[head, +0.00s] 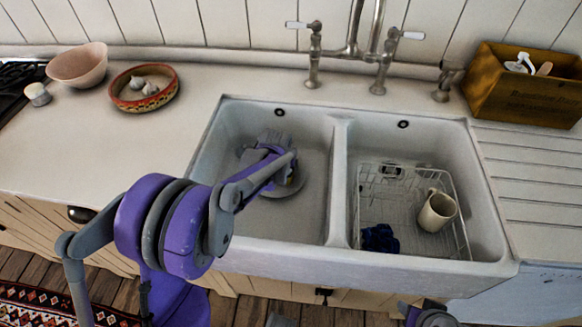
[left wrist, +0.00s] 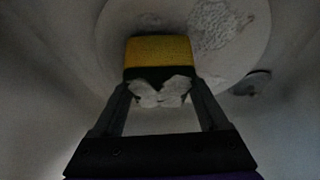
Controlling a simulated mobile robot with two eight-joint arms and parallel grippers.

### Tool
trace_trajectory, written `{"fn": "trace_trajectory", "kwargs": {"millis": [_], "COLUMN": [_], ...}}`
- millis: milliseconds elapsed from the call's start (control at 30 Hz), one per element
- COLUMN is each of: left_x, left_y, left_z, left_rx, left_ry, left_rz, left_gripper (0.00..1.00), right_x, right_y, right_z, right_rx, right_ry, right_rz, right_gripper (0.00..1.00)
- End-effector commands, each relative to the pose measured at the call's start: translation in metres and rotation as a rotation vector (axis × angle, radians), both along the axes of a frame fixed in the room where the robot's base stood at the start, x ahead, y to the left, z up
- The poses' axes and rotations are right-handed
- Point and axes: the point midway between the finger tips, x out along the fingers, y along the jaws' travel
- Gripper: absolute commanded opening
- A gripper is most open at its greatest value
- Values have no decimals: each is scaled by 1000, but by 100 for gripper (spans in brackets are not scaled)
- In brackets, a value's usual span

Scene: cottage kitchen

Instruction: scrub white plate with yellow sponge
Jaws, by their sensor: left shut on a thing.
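My left gripper (left wrist: 160,98) is shut on a yellow sponge (left wrist: 158,50) with a dark green layer on its near side. The sponge lies over the white plate (left wrist: 225,62) in the left wrist view. Pale, rough patches that look like foam or dirt show on the plate. In the head view my left arm reaches into the left sink basin. It hides most of the plate (head: 291,190) and nearly all of the sponge. Of my right arm only a small part shows at the bottom edge of the head view.
The right basin holds a wire dish rack (head: 375,200) with a cream mug (head: 437,211) and a dark blue cloth-like item (head: 380,238). A divider (head: 340,185) separates the basins. The tap (head: 352,45) stands behind. A patterned bowl (head: 143,105) sits on the left counter.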

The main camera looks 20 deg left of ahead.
Motion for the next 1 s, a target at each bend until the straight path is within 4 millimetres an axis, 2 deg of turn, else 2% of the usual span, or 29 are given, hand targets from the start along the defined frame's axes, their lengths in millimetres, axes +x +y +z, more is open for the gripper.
{"fn": "trace_trajectory", "kwargs": {"millis": [67,133,200,600,767,1000], "left_x": [1,1,1,6,7,7], "left_y": [-2,-2,-2,-2,-2,-2], "left_z": [0,12,33,75,85,85], "left_rx": [-1,0,0,0,-1,-1], "left_ry": [0,-1,-1,-2,-1,0], "left_rz": [-1,-1,-1,-4,-4,-4], "left_gripper": [0,0,0,0,0,0], "right_x": [0,1,1,5,6,6], "right_y": [0,0,0,0,0,0], "right_z": [0,8,14,44,51,51], "right_rx": [0,0,0,0,0,0], "right_ry": [0,-3,-4,-14,-17,-16], "right_rz": [0,0,0,0,0,0], "right_gripper": [50,50,50,50,50,50]}}
